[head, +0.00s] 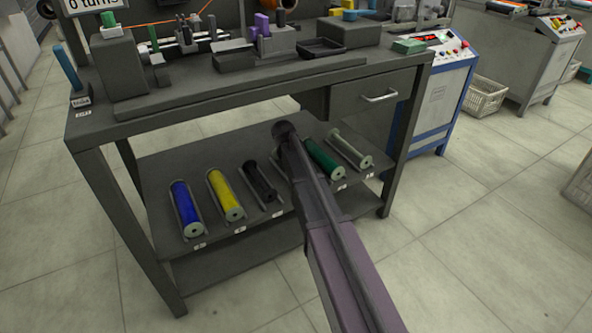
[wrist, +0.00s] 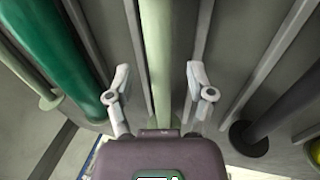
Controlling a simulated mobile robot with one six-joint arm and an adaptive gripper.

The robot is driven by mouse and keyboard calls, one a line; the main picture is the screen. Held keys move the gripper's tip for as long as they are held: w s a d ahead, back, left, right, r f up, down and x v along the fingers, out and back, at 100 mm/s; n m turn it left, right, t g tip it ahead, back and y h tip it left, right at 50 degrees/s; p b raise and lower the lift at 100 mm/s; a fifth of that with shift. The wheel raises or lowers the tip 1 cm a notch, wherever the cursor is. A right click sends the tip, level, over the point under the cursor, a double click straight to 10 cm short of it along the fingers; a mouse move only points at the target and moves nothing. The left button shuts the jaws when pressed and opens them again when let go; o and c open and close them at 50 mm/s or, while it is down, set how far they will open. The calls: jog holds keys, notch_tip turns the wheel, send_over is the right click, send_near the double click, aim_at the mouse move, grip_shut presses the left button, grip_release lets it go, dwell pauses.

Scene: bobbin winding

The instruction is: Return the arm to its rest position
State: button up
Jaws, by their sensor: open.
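My arm (head: 335,240) reaches toward the lower shelf of the workbench in the head view, and my gripper is hidden behind it there. In the wrist view my gripper (wrist: 159,80) is open, with one finger on each side of a pale green bobbin (wrist: 170,40). I cannot tell whether the fingers touch it. A dark green bobbin (wrist: 50,45) lies to its left and a black one (wrist: 275,105) to its right. In the head view the pale green bobbin is hidden behind my arm.
The shelf (head: 160,165) also holds blue (head: 186,208), yellow (head: 223,195), black (head: 259,182), green (head: 323,158) and pale grey (head: 350,147) bobbins in cradles. The bench top (head: 190,97) with winding gear overhangs the shelf. Floor (head: 470,240) is free at the right.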

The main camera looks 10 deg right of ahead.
dwell(0.4)
jog(key=s+r+m+g+y+p, duration=0.1)
jog(key=s+r+p, duration=0.4)
jog(key=s, duration=0.4)
jog(key=s+r+m+y+p, duration=0.1)
jog(key=s+r+p, duration=0.45)
jog(key=s, duration=0.35)
jog(key=s+r+m+g+y+p, duration=0.15)
jog(key=s+r+p, duration=0.35)
jog(key=s, duration=0.5)
notch_tip(320, 180, up, 37)
jog(key=w+p, duration=0.1)
jog(key=p, duration=3.6)
jog(key=shift+t+h, duration=0.45)
jog(key=shift+f, duration=0.15)
